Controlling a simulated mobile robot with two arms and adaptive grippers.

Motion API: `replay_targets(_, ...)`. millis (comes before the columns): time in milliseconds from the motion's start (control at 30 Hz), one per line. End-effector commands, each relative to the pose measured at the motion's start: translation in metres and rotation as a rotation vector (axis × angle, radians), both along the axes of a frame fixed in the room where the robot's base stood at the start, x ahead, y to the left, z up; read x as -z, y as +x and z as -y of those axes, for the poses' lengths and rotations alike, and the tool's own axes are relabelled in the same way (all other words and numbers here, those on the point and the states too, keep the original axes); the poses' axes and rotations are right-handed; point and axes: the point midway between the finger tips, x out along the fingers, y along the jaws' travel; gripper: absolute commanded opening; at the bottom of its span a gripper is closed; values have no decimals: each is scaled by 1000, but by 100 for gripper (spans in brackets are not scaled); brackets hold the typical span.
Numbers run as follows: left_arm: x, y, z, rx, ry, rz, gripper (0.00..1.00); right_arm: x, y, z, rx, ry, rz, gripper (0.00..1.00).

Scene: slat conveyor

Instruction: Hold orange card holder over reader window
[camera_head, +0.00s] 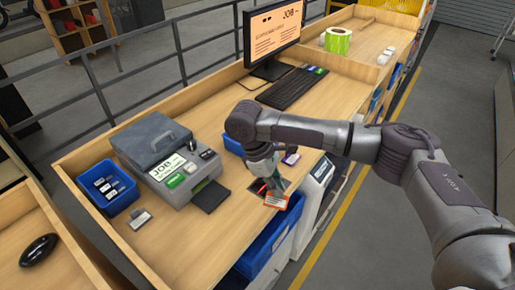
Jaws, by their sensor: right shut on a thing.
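The orange card holder (276,201) is small, with a pale face and an orange edge. It hangs tilted below my right gripper (270,187), which is shut on it near the front edge of the bench. A grey machine (185,196) stands to its left, with a black flat plate (210,196) sticking out at its front right. This plate may be the reader window; I cannot tell for sure. The card holder is to the right of the plate, apart from it. My left gripper is not in view.
A blue bin (92,201) with several cards stands left of the machine, and a loose card holder (140,219) lies in front. A purple-edged holder (291,158) lies behind my gripper. A large blue bin (247,262) sits below the bench edge. A monitor and keyboard (291,88) stand behind.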

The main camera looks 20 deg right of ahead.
Motion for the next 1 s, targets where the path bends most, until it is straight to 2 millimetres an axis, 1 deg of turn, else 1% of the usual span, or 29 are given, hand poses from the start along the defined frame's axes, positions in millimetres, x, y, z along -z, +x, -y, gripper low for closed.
replay_targets(33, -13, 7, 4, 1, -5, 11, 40, -7, 12, -3, -110, 0, -2, 0)
replay_targets(100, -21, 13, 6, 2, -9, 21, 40, -9, 29, -5, -283, 1, -4, 0)
replay_targets(300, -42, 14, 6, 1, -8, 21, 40, -15, 71, -9, -751, 3, -6, 0)
replay_targets(400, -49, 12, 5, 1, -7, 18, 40, -18, 86, -10, -930, 4, -6, 0)
replay_targets(500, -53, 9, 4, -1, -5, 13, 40, -19, 95, -11, -1056, 4, -8, 0)
replay_targets(600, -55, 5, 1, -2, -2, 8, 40, -19, 101, -12, -1126, 4, -8, 0)
replay_targets(767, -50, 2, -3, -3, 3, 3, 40, -15, 103, -12, -1159, 2, -9, 0)
replay_targets(867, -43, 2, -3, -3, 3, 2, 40, -9, 103, -12, -1159, 2, -10, 0)
replay_targets(1000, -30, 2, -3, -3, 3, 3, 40, 2, 103, -12, -1158, 2, -9, 0)
